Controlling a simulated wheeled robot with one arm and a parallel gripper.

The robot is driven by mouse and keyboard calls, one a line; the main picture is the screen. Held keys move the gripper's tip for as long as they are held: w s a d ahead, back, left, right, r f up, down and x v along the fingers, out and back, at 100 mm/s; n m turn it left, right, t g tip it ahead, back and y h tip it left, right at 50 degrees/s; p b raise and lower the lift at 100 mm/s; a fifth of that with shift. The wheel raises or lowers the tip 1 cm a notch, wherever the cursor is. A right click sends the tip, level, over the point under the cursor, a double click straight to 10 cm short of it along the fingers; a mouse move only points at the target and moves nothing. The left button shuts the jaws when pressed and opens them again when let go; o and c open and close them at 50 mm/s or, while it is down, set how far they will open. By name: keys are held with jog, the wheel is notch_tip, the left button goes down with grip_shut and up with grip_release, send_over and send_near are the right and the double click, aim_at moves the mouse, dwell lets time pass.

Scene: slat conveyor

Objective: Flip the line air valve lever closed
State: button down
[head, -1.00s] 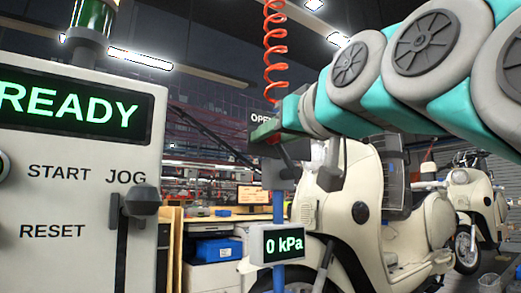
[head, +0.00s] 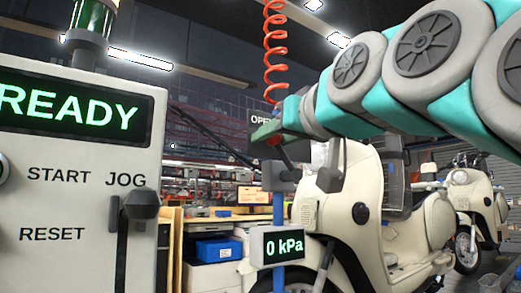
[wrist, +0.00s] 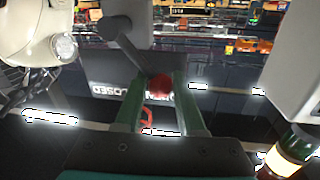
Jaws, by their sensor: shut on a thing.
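The air valve stands on a blue post (head: 278,215), with a grey lever (head: 287,158) rising toward a red knob (head: 275,140). In the wrist view the grey lever (wrist: 128,45) runs down to the red knob (wrist: 158,84) between my green fingers. My gripper (head: 266,131) is shut on the lever's knob end; the fingers partly hide it in the head view. A dark sign behind it reads "OPEN" (head: 262,119) in part; in the wrist view the inverted word "CLOSED" (wrist: 118,88) shows. The gauge (head: 284,246) on the post reads 0 kPa.
A control panel (head: 70,240) with a READY display stands at the left. A red coiled hose (head: 274,50) hangs above the valve. A cream scooter (head: 350,235) stands close behind the post at right, with another scooter (head: 470,210) farther right.

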aim_at(288, 158)
jog(key=shift+w+d+r+m+p, duration=0.35)
jog(key=shift+r+m+p, duration=0.1)
jog(key=shift+m+p, duration=0.45)
jog(key=shift+w+d+r+m+g+p, duration=0.2)
jog(key=shift+d+m+p, duration=0.1)
jog(key=shift+m+p, duration=0.3)
jog(key=shift+w+d+r+m+g+p, duration=0.1)
jog(key=shift+d+m+g+p, duration=0.25)
jog(key=shift+p, duration=0.3)
jog(key=shift+w+d+r+m+p, duration=0.1)
jog(key=shift+w+d+m+p, duration=0.25)
jog(key=shift+m+p, duration=0.5)
jog(key=shift+w+d+m+p, duration=0.2)
jog(key=shift+d+m+p, duration=0.15)
jog(key=shift+m+p, duration=0.2)
jog(key=c, duration=0.5)
grip_release()
